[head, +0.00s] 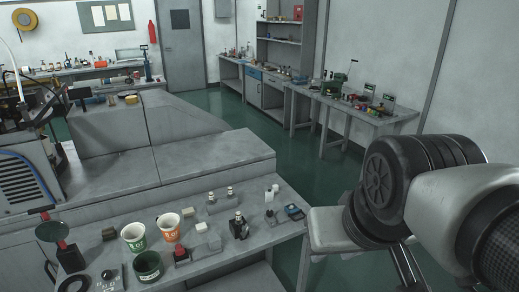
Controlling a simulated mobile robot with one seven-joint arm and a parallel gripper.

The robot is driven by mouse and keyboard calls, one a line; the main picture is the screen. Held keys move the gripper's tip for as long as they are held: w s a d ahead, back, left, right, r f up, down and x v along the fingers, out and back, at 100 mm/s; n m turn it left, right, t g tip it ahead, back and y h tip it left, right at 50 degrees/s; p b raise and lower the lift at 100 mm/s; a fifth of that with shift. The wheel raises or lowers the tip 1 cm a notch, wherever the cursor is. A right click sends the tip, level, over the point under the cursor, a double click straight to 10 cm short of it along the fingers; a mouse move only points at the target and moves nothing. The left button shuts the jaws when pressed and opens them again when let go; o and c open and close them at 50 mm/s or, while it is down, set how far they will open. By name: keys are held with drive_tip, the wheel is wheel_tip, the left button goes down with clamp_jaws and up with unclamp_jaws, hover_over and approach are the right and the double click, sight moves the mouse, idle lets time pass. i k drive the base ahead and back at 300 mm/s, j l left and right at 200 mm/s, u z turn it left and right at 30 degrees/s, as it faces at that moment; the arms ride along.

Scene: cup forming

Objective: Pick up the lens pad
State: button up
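No item here can be told for certain as the lens pad; the small things on the near bench (253,249) are too small to name surely. A pale block (208,240) lies right of the orange cup (169,227). A small dark item with a blue top (294,211) lies near the bench's right end. My arm fills the lower right of the head view, to the right of the bench and apart from these items. I cannot make out any gripper fingertips.
A green-and-white cup (133,238) and a dark green cup (148,266) stand near the orange cup. Small bottles and blocks are spread around them. A grey stepped machine bed (200,158) rises behind the bench. Green floor (288,172) lies open beyond its right end.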

sight(275, 187)
drive_tip(key=i+l+u, duration=0.2)
drive_tip(key=i+l, duration=0.2)
drive_tip(key=i, duration=0.25)
drive_tip(key=i+l+u, duration=0.2)
drive_tip(key=i+l, duration=0.3)
drive_tip(key=i, duration=0.1)
